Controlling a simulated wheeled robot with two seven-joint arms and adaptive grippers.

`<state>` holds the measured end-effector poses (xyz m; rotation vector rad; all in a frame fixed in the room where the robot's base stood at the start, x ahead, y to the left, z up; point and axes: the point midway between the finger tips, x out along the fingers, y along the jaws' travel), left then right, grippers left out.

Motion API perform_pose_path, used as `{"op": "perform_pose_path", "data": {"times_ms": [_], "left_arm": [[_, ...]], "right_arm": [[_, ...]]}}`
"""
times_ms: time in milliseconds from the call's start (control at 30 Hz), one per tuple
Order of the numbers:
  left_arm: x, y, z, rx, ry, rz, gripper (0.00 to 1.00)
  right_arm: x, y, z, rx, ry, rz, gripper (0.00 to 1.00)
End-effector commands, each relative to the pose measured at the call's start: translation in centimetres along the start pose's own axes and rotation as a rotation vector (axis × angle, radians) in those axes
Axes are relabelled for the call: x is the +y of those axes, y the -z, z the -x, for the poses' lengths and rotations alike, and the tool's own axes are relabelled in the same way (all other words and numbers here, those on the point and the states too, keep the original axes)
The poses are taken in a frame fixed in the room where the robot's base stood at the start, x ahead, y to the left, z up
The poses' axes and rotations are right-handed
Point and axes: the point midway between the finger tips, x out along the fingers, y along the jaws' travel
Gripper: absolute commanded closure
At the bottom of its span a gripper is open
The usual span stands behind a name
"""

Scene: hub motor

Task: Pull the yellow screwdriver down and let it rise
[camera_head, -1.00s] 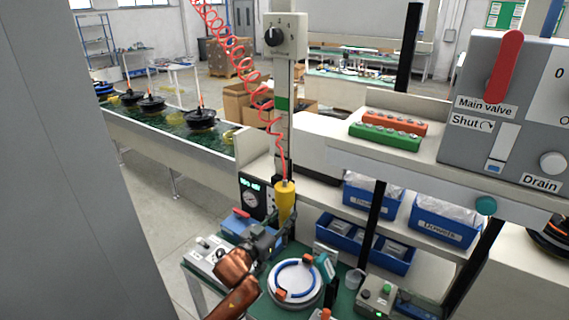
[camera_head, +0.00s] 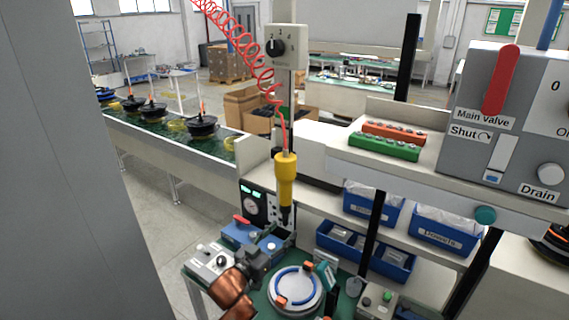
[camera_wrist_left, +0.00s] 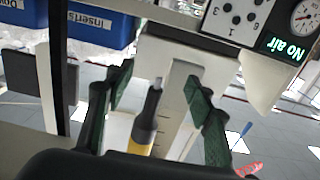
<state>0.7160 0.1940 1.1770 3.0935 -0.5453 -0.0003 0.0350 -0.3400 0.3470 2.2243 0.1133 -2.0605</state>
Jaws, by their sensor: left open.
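The yellow screwdriver (camera_head: 286,180) hangs upright, dark tip down, from a red coiled hose (camera_head: 262,72) above the bench. My left gripper (camera_head: 272,246) is low in the head view, below and slightly left of the tip. In the left wrist view its green-padded fingers (camera_wrist_left: 158,108) are spread apart. The screwdriver shows there too (camera_wrist_left: 142,134), its yellow body and grey tip in the gap between the fingers in the picture, with no visible contact. My right gripper is in neither view.
A round white fixture (camera_head: 295,289) with a blue ring is right of my left gripper. A gauge box (camera_head: 254,204), reading "No air" in the wrist view, stands behind. Blue bins (camera_head: 365,250) sit to the right. A grey valve panel (camera_head: 510,120) is at far right.

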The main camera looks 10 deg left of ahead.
Motion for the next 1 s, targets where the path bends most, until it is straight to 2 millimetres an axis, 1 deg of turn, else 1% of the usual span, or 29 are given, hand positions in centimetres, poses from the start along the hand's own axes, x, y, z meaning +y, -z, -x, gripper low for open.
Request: {"op": "perform_pose_path", "data": {"times_ms": [33, 100, 400, 533, 667, 900, 967, 1000], "left_arm": [[-0.1, 0.5, 0.8, -0.001, 0.001, 0.0, 0.51], [-0.1, 0.5, 1.8, -0.002, 0.002, 0.0, 0.51], [-0.1, 0.8, 6.1, -0.002, 0.002, 0.0, 0.51], [0.0, 0.9, 7.6, -0.001, 0.001, 0.0, 0.51], [0.0, 0.8, 8.2, 0.0, 0.001, 0.0, 0.51], [0.0, 0.7, 8.2, -0.001, 0.001, 0.0, 0.51], [-0.1, 0.4, 8.4, -0.008, 0.005, 0.001, 0.51], [-0.2, -0.2, 8.7, -0.021, 0.013, 0.003, 0.51]], "right_arm": [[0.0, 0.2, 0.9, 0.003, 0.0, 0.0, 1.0], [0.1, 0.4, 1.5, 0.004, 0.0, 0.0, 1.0], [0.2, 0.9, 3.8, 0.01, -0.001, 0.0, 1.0], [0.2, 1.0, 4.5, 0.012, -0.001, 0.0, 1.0], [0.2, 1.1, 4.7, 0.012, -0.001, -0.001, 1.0], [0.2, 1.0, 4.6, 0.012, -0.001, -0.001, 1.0], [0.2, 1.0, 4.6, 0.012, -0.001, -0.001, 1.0], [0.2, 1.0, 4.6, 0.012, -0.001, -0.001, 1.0]]}}
